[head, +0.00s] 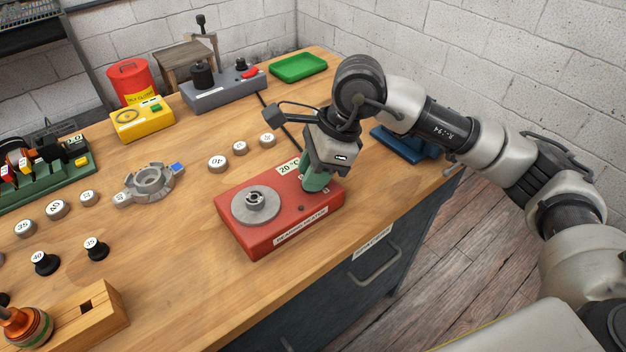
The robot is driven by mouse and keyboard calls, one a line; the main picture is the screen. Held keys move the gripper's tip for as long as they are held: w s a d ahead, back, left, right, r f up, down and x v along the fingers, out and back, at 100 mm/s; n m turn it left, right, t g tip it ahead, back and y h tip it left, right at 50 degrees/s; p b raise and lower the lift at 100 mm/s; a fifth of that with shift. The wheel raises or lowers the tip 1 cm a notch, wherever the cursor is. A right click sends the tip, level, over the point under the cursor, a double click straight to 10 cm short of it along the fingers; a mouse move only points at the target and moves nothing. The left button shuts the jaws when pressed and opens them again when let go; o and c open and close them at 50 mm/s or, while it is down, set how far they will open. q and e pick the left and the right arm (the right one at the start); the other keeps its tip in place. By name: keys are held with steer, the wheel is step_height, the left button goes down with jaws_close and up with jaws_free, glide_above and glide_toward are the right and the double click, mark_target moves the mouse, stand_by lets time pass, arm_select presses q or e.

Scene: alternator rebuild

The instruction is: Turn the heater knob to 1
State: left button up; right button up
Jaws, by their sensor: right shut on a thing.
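The red bearing heater (262,233) sits on the wooden bench near its front edge. My right gripper (314,186) points down at the heater's right part and is shut on the heater knob there. The knob is hidden by the gripper, so its setting cannot be read. My left gripper is not in view.
A grey ring-shaped housing (150,184) and several grey numbered discs lie left of the heater. A yellow box (142,119), a grey device (224,88) and a green tray (298,67) stand at the back. A blue object (405,143) is behind my right arm.

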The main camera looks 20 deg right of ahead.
steer(key=m+b, duration=0.1)
steer(key=m+t+b, duration=0.1)
steer(key=m, duration=0.1)
steer(key=shift+s+f, duration=0.1)
steer(key=shift+f, duration=0.15)
steer(key=shift+m+h+b, duration=0.3)
steer(key=shift+b, duration=0.05)
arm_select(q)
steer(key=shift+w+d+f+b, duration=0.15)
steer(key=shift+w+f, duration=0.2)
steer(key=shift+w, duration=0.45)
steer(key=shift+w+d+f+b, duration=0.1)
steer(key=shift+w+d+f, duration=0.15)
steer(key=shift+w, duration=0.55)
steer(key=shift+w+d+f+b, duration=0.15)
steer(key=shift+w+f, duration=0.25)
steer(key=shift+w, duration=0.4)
arm_select(e)
steer(key=shift+r+m+t, duration=0.15)
steer(key=shift+m+t, duration=0.25)
steer(key=shift+m, duration=0.2)
steer(key=o, duration=0.9)
steer(key=shift+o, duration=0.2)
